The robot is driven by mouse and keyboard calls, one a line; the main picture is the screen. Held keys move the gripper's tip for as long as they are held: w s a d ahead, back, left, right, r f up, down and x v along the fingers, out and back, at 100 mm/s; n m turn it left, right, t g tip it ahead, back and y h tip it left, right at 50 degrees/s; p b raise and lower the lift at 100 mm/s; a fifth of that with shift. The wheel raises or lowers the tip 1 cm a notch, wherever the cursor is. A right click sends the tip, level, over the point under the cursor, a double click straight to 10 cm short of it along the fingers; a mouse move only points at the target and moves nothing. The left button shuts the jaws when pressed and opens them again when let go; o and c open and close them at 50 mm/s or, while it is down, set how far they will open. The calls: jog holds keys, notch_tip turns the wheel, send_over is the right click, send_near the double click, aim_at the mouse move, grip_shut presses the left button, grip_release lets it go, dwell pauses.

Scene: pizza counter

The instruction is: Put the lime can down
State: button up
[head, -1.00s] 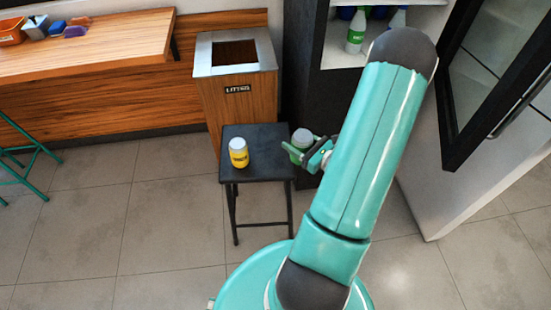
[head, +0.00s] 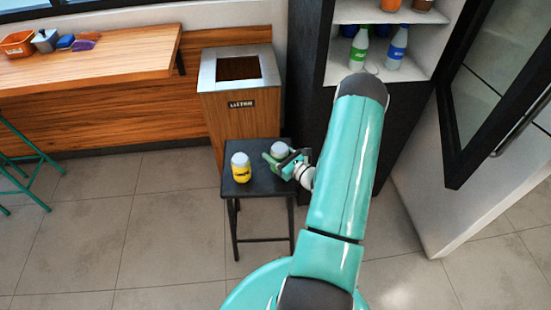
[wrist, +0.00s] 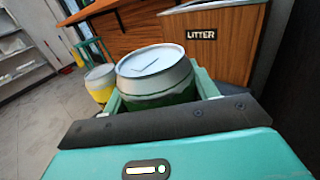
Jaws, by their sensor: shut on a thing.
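The lime can (wrist: 155,77) is green with a silver lid and stands upright between the fingers of my gripper (wrist: 160,98). My gripper is shut on it. In the head view the can (head: 279,150) is over the right back part of the black stool (head: 262,185), and my gripper (head: 283,158) reaches it from the right. I cannot tell whether the can's base touches the stool top. A yellow can (head: 240,168) with a pale lid stands on the stool's left side, and it also shows behind the lime can in the wrist view (wrist: 100,86).
A wooden litter bin (head: 238,95) stands just behind the stool. A wooden counter (head: 95,62) is at the back left, and shelves with bottles (head: 397,47) are at the back right. The front of the stool top is clear.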

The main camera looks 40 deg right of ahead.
jog(key=shift+w+f, duration=0.15)
jog(key=shift+f, duration=0.75)
jog(key=shift+w+f, duration=0.15)
jog(key=shift+f, duration=0.7)
jog(key=o, duration=1.2)
jog(key=shift+f, duration=0.15)
